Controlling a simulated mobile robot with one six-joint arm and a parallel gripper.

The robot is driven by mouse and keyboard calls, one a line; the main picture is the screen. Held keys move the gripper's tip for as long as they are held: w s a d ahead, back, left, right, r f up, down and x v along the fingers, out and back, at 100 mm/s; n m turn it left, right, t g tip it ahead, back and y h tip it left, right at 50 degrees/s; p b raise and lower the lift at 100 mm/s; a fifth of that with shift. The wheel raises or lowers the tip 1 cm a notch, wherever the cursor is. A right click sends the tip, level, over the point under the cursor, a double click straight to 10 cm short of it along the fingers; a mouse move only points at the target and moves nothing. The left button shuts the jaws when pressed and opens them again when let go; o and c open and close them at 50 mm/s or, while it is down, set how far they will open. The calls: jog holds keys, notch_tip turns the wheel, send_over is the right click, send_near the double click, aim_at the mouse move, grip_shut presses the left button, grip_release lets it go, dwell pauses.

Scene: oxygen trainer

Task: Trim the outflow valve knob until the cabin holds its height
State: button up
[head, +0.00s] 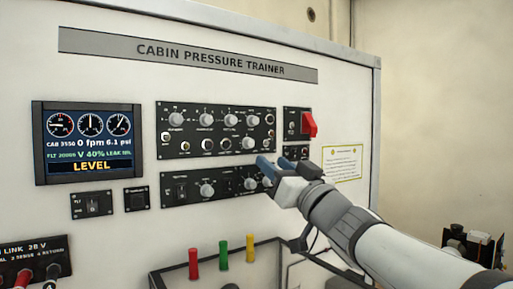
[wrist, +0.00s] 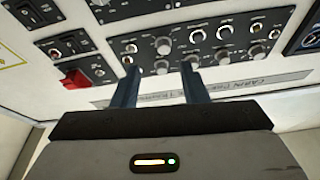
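The trainer's display (head: 88,142) reads CAB 3550, 0 fpm, 6.1 psi, V 40%, LEAK 10%, with LEVEL in yellow. The lower knob panel (head: 228,187) carries a round knob (head: 207,189) at its middle and more knobs to the right. The labels are too small to tell which is the outflow valve knob. My gripper (head: 266,168) is at the right end of this panel, its blue-grey fingers covering part of it. In the wrist view my gripper (wrist: 159,78) has its fingers spread apart, with nothing held between them.
The upper panel (head: 193,130) carries several knobs and also shows in the wrist view (wrist: 205,45). A red switch cover (head: 309,124) stands out to its right.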

aim_at(251, 144)
jog(key=p+x, duration=0.2)
jog(key=x, duration=0.5)
jog(key=shift+a+r, duration=0.25)
jog(key=shift+a, duration=0.1)
jog(key=shift+s, duration=0.1)
jog(key=shift+c, duration=0.4)
grip_shut()
